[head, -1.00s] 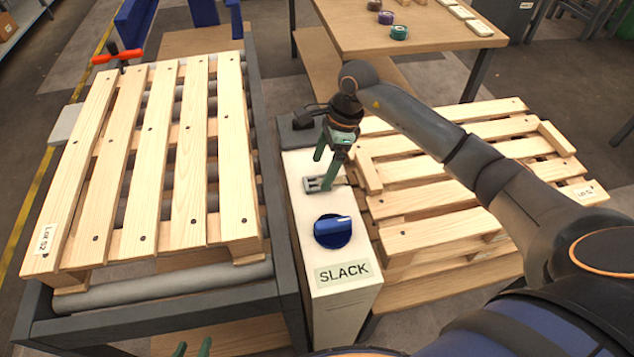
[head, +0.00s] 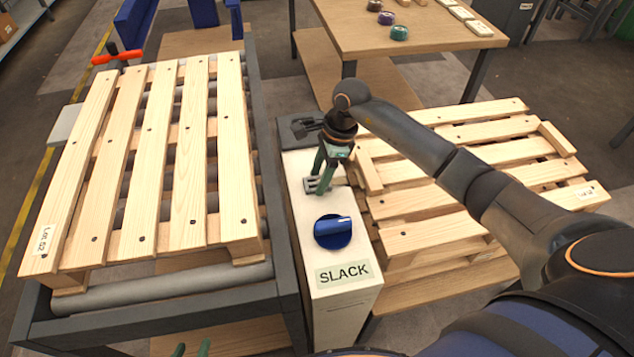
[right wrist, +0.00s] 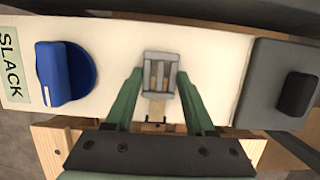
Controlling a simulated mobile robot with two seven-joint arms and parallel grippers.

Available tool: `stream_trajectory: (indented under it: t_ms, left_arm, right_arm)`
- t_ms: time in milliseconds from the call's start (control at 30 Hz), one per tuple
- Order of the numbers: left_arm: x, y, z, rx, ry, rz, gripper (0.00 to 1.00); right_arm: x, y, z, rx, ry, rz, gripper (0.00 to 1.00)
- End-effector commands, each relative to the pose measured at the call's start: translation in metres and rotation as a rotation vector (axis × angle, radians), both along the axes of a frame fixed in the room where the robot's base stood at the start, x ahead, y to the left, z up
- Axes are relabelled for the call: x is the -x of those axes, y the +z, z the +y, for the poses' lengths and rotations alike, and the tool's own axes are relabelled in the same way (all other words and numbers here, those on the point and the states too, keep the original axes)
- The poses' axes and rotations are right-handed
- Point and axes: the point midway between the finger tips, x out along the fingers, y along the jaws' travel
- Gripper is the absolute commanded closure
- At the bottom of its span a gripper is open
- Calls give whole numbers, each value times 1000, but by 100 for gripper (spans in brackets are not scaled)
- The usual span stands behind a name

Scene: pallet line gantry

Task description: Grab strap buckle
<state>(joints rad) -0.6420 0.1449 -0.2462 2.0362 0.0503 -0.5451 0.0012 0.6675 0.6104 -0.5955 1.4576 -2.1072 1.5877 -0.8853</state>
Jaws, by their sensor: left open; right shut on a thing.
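The strap buckle is a small grey metal piece with slots (right wrist: 160,70). It sits on the white top of the narrow control stand (head: 298,205), and a short tan strap end (right wrist: 154,107) shows below it in the right wrist view. My right gripper (head: 318,184) points down with its green fingers on either side of the buckle, shut on it. In the head view the fingers partly cover the buckle. My left gripper (head: 190,350) shows only its green fingertips at the bottom edge, open and empty.
A blue knob (head: 332,231) and a SLACK label (head: 342,273) are on the stand near the buckle. A dark block (head: 296,131) is at its far end. Wooden pallets lie on the roller conveyor (head: 150,165) to the left and in a stack (head: 430,235) to the right.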

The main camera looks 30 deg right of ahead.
Motion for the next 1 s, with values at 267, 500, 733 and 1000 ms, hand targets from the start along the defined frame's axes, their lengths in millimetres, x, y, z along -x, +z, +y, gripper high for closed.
stream_trajectory:
  t_ms: [267, 500, 733, 1000]
  left_arm:
    - [0, 0, 0, 0, 0, -1, 50]
    - [0, 0, 0, 0, -1, -1, 50]
    - [0, 1, 0, 0, -1, -1, 50]
    - [0, 4, 0, 1, -1, 0, 50]
  right_arm:
    - [0, 0, 0, 0, 0, 0, 97]
    - [0, 1, 0, -1, 0, -1, 100]
    - [-1, 9, 0, 0, -1, -3, 100]
    - [5, 48, -14, 4, -3, -5, 100]
